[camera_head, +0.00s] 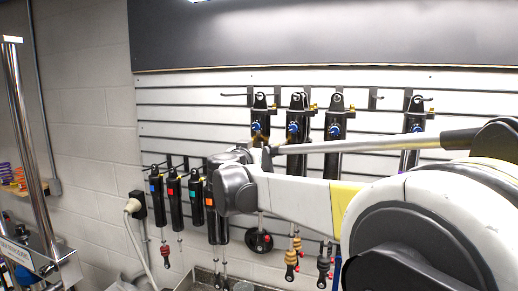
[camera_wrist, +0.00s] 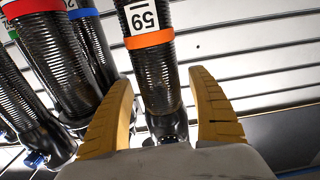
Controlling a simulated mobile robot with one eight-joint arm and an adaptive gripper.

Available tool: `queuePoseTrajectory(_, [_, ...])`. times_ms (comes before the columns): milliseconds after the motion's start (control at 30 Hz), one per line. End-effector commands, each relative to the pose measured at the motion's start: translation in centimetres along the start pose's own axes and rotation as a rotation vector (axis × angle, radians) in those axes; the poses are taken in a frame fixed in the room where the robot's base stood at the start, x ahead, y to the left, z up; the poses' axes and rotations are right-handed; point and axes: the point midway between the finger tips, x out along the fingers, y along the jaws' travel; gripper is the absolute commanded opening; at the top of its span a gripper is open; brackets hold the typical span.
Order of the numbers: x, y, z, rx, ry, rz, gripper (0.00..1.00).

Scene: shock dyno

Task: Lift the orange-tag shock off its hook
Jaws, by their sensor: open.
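In the wrist view, a black ribbed shock with an orange band (camera_wrist: 150,39) and a white "59" label stands between the two yellow fingers of my gripper (camera_wrist: 160,80). The fingers are open, with a visible gap on each side of the shock. In the head view, my gripper is mostly hidden by my wrist. A shock with a small orange tag (camera_head: 210,202) also hangs in the lower row, partly behind my wrist.
Close beside the orange-banded shock hang shocks with a blue band (camera_wrist: 82,13) and a red band (camera_wrist: 32,8). More upper-row shocks (camera_head: 334,125) hang rightward on the slatted wall (camera_head: 210,95). A dark panel (camera_head: 320,35) spans above.

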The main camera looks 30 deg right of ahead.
Motion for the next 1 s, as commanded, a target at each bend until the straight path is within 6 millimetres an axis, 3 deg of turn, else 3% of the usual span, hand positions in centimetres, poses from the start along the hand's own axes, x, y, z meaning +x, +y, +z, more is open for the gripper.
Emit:
queuePoseTrajectory(67, [0.0, 0.0, 0.0, 0.000, 0.000, 0.000, 0.64])
queuePoseTrajectory(267, [0.0, 0.0, 0.0, 0.000, 0.000, 0.000, 0.03])
queuePoseTrajectory(300, [0.0, 0.0, 0.0, 0.000, 0.000, 0.000, 0.03])
queuePoseTrajectory(333, [-0.1, 0.0, -0.1, -0.002, 0.002, 0.000, 0.38])
queuePoseTrajectory(433, [-0.1, 0.0, -0.1, -0.001, 0.001, 0.000, 0.07])
queuePoseTrajectory(467, [-0.1, 0.0, -0.1, -0.001, 0.001, 0.000, 0.03])
queuePoseTrajectory(1000, [-1.4, -0.1, -0.5, -0.001, 0.001, 0.000, 0.03])
